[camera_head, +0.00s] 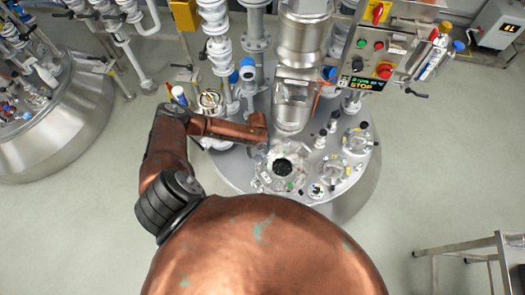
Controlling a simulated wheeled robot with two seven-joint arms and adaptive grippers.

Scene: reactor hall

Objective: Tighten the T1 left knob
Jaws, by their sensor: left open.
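A steel reactor vessel (226,172) stands in front of me, with a round hatch (284,167) with a dark centre on its lid. Small fittings sit around the hatch rim. I cannot tell which of them is the T1 left knob, and no T1 label is readable. My copper left arm reaches in from the left, and its wrist end lies over the lid just behind and left of the hatch. My left gripper (263,146) is open and mostly hidden beneath that wrist; I see nothing held in it. My right gripper is not in view.
A steel column (301,50) rises behind the hatch. A control panel (378,55) with buttons and a lit STOP display hangs at the right. Glass pipework (218,45) stands behind my arm. Another vessel (60,120) is at the left, a metal table (508,255) at lower right. The floor between is clear.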

